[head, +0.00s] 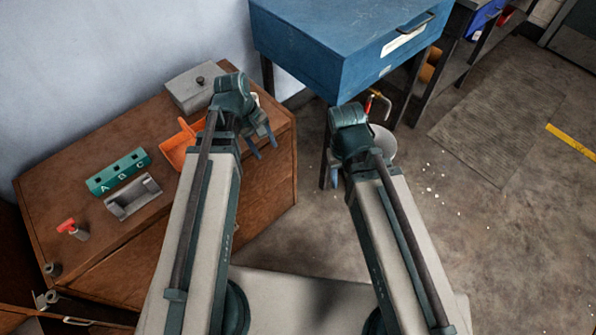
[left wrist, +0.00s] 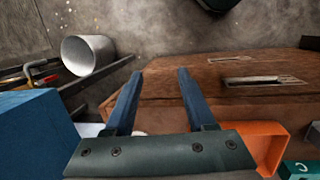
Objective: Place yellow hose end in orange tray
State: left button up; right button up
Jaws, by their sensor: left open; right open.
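The orange tray (head: 176,150) lies on the wooden cabinet, partly hidden behind my left arm. It also shows at the lower right of the left wrist view (left wrist: 268,143). My left gripper (head: 266,150) is open and empty, over the cabinet's right edge, to the right of the tray. Its two spread fingers show in the left wrist view (left wrist: 155,82). My right gripper (head: 334,174) is open, off the cabinet to the right, mostly hidden by its own wrist. I cannot make out the yellow hose end for certain; a small red and yellow fitting (head: 376,99) shows by the blue cabinet.
On the wooden cabinet (head: 120,235) are a green A B C block (head: 118,171), a grey holder (head: 134,197), a red-topped item (head: 72,229) and a grey lidded box (head: 196,88). A pale bucket (head: 383,146) stands below the blue cabinet (head: 340,45). Floor at right is open.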

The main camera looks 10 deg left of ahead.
pick_arm(q)
jog(key=s+d+m+y, duration=0.3)
jog(key=s+d+m, duration=0.4)
jog(key=d+m, duration=0.3)
jog(key=m, duration=0.3)
jog(key=shift+s+d+f+y, duration=0.25)
jog(key=shift+d+y, duration=0.15)
notch_tip(320, 180, up, 4)
jog(key=p, duration=0.4)
jog(key=shift+c, duration=0.2)
jog(key=shift+c, duration=0.3)
